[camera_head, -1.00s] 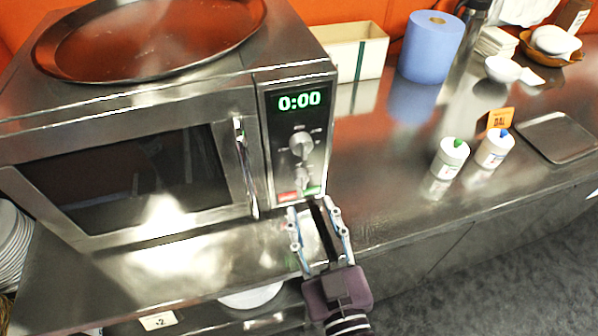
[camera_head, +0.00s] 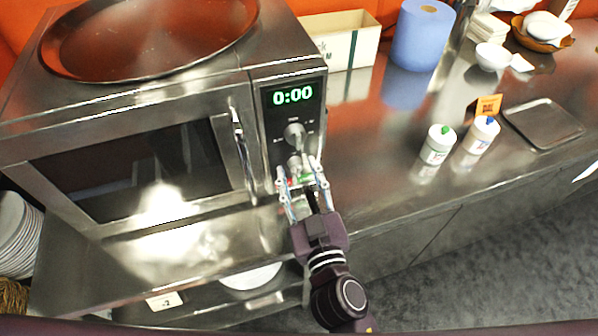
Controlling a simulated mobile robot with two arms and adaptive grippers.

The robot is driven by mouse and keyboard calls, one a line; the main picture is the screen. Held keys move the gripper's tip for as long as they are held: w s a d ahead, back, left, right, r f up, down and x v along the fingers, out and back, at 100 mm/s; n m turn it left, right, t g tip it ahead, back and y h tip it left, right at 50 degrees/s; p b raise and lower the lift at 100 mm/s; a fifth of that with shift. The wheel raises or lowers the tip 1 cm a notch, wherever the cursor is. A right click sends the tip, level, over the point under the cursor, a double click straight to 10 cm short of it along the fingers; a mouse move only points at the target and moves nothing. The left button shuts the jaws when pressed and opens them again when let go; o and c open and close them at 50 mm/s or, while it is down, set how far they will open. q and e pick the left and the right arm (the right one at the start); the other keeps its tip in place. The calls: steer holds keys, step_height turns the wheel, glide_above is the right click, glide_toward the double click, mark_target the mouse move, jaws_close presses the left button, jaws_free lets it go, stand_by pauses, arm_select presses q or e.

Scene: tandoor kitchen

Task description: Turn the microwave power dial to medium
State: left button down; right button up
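The steel microwave (camera_head: 130,170) stands on the counter at the left, its door shut and its green display (camera_head: 292,96) reading 0:00. Its control panel has an upper dial (camera_head: 295,133) and a lower dial (camera_head: 294,162) beneath it. My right gripper (camera_head: 299,172) is in front of the lower part of the panel, its two fingers apart on either side of the lower dial. I cannot tell whether the fingers touch it. The fingers partly hide the red and green buttons at the panel's bottom. My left gripper is not in view.
A round steel tray (camera_head: 150,40) lies on the microwave. To the right on the counter (camera_head: 385,200) are two white bottles with green (camera_head: 437,145) and blue (camera_head: 482,135) caps, a steel tray (camera_head: 543,124), a blue paper roll (camera_head: 422,35) and a cream box (camera_head: 345,42).

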jaws_close()
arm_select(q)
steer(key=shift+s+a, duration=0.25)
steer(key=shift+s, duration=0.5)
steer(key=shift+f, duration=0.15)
arm_select(e)
steer(key=shift+n, duration=0.3)
steer(key=shift+n+b, duration=0.4)
steer(key=shift+n, duration=0.5)
steer(key=n, duration=0.2)
steer(key=shift+n+b, duration=0.3)
steer(key=shift+n, duration=0.1)
steer(key=n, duration=0.3)
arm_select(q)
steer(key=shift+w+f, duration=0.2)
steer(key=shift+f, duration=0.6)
arm_select(e)
steer(key=shift+d+n+y, duration=0.1)
steer(key=shift+n+y, duration=0.2)
steer(key=shift+n, duration=1.7)
